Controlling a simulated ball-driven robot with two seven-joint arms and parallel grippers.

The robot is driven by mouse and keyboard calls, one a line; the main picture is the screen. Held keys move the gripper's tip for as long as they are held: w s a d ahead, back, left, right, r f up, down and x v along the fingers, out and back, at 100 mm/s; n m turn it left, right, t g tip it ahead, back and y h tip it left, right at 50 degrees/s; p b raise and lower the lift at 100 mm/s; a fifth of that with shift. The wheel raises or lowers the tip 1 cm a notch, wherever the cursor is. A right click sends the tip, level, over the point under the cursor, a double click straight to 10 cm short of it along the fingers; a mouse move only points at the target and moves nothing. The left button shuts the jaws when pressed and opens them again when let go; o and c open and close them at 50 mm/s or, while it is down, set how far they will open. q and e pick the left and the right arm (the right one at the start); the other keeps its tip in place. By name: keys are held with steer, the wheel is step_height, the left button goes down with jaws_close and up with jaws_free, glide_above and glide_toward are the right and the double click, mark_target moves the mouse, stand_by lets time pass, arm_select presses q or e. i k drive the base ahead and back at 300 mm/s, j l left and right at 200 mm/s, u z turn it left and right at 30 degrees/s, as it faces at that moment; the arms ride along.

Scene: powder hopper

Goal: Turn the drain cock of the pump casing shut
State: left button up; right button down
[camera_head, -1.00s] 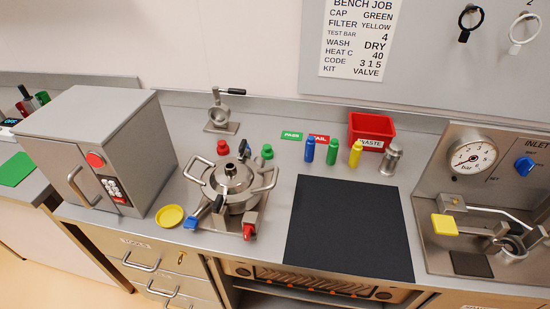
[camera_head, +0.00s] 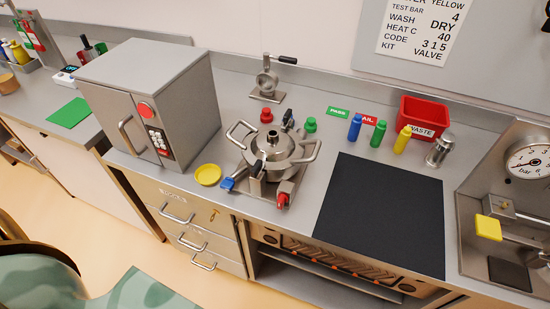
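The steel pump casing (camera_head: 272,158) stands on a steel base on the bench, in the middle of the head view, with a loop handle on each side. A blue lever (camera_head: 228,184) sticks out low at its front left. A red-tipped lever (camera_head: 283,199) is at its front right, and a black handle (camera_head: 288,119) is at the back. Which of these is the drain cock, and whether it is open, I cannot tell. Neither of my grippers is in view.
A grey oven-like box (camera_head: 150,100) stands left of the casing. A yellow dish (camera_head: 208,174) and red (camera_head: 267,115) and green (camera_head: 310,125) knobs are close by. A black mat (camera_head: 382,215) lies right. Bottles and a red waste bin (camera_head: 422,117) stand behind it. A green seat-like thing (camera_head: 130,292) shows low left.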

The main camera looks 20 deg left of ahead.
mark_target(228, 184)
steer(key=j+u, duration=0.1)
steer(key=u, duration=0.25)
steer(key=j+u, duration=0.1)
steer(key=u, duration=0.3)
steer(key=i+j+u, duration=0.1)
steer(key=u, duration=0.25)
